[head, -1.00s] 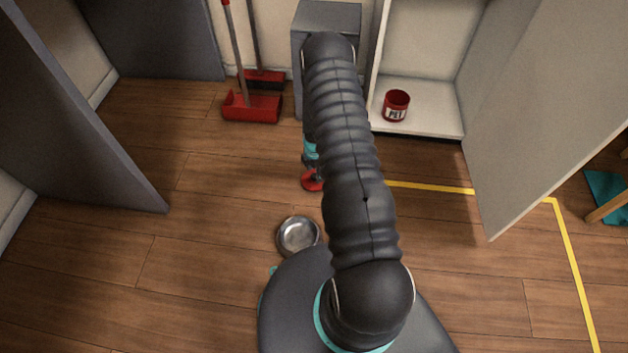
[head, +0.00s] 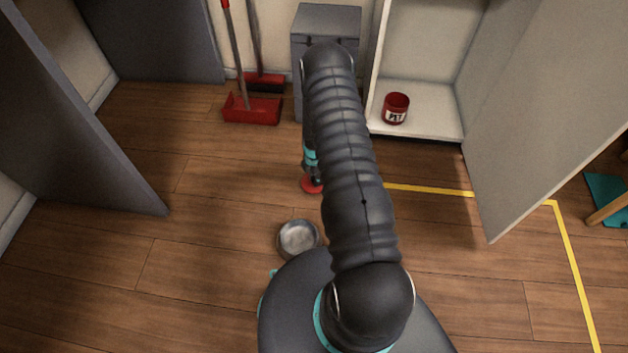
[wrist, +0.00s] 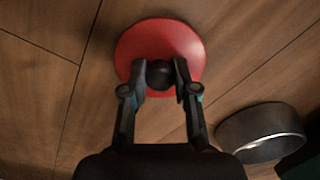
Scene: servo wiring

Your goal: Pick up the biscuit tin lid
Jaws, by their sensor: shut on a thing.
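The biscuit tin lid is a round red disc (wrist: 160,38) with a black knob (wrist: 160,74), in the upper middle of the wrist view. My gripper (wrist: 161,80) is shut on the knob, one finger on each side. In the head view the lid (head: 309,187) shows as a small red patch below my gripper (head: 313,176), partly hidden by my arm. I cannot tell whether the lid touches the floor or is slightly above it.
A round metal bowl (head: 298,239) stands on the floor near my base, and at the wrist view's lower right (wrist: 262,133). A red dustpan (head: 252,111) and a grey cabinet (head: 327,20) stand behind. Floor to the left is clear.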

